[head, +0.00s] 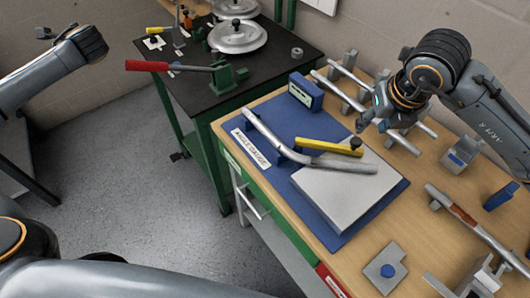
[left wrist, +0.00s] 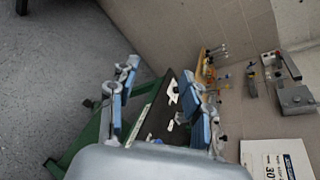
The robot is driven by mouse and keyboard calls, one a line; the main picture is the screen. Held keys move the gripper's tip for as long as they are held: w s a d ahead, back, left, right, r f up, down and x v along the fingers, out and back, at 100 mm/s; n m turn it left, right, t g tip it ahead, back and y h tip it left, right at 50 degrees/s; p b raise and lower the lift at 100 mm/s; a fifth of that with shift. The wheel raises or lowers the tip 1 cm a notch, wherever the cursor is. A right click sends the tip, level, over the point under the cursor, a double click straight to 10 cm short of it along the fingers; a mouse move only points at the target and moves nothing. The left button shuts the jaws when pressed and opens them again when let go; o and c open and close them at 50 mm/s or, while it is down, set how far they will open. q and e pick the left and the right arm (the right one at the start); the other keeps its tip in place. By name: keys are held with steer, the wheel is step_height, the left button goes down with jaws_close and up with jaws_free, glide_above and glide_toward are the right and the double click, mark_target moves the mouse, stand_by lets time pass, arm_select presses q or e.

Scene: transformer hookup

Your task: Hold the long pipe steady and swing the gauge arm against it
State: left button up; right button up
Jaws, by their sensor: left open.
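The long pipe (head: 267,137), grey and bent, lies over the blue angle-gauge mat (head: 335,238), its right part on a light grey plate (head: 330,198). The yellow gauge arm (head: 325,146) with a black knob lies just behind the pipe, over the plate; a narrow gap seems to separate them. My right gripper (head: 368,118) is above the bench behind the knob, apart from the pipe; whether its fingers are open is unclear. My left gripper (left wrist: 160,105) is open and empty in the left wrist view, far from the pipe, its fingers framing the green-legged table.
Several pipes on stands (head: 345,88) lie behind the mat. A blue gauge box (head: 306,92) stands at its back corner. A black-topped table (head: 205,92) holds a red-handled tool (head: 170,66) and round metal lids (head: 238,37). Open floor (head: 110,165) lies left.

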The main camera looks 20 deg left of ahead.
arm_select(q)
steer(key=w+d+m+t+h, duration=0.1)
steer(key=w+d+m+h, duration=0.15)
steer(key=d, duration=0.65)
steer(key=w+d+m+t+h, duration=0.15)
steer(key=w+d, duration=0.25)
steer(key=d, duration=0.4)
steer(key=t+h, duration=0.1)
steer(key=h, duration=0.3)
glide_toward(264, 132)
steer(key=x, duration=0.9)
steer(key=shift+c, duration=0.4)
